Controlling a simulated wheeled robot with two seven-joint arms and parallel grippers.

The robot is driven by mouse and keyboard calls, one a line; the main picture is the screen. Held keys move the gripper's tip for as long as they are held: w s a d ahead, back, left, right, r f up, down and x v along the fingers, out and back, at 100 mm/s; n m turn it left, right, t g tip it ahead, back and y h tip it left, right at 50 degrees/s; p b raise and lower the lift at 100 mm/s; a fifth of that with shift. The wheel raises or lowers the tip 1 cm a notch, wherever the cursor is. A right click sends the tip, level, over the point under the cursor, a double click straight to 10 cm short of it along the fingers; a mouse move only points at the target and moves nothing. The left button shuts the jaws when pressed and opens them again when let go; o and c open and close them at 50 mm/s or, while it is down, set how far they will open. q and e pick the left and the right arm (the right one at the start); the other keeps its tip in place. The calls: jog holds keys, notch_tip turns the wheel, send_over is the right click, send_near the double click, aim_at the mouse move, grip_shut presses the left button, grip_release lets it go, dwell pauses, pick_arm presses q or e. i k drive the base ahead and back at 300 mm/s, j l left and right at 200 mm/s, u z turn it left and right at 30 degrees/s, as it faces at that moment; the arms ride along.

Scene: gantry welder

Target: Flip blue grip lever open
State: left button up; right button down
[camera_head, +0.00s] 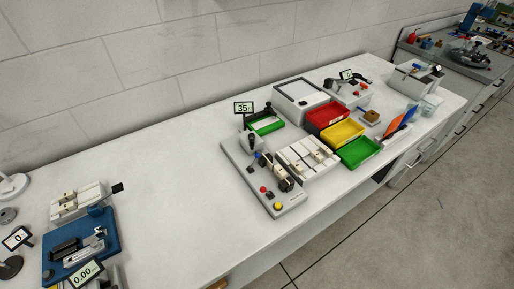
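The gantry welder is a light grey base plate (244,172) in the middle of the white bench, with dark mechanism parts along it. A small blue lever (257,156) shows near its upper end, beside a black upright handle (252,142). It is too small to tell whether the lever is open or closed. A red button (263,190) and a yellow button (278,207) sit towards the front end. Neither of my grippers is in view.
A white fixture block (305,155) and red (326,114), yellow (342,133) and green (360,152) bins stand right of the welder. A display reading 35 (243,107) is behind it. A blue device (68,262) is at lower left. The bench between (165,190) is clear.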

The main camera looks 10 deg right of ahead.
aim_at(257, 155)
jog(key=l+u, duration=0.3)
jog(key=l, duration=0.45)
jog(key=l+u, duration=0.3)
jog(key=l, duration=0.55)
jog(key=i, duration=0.05)
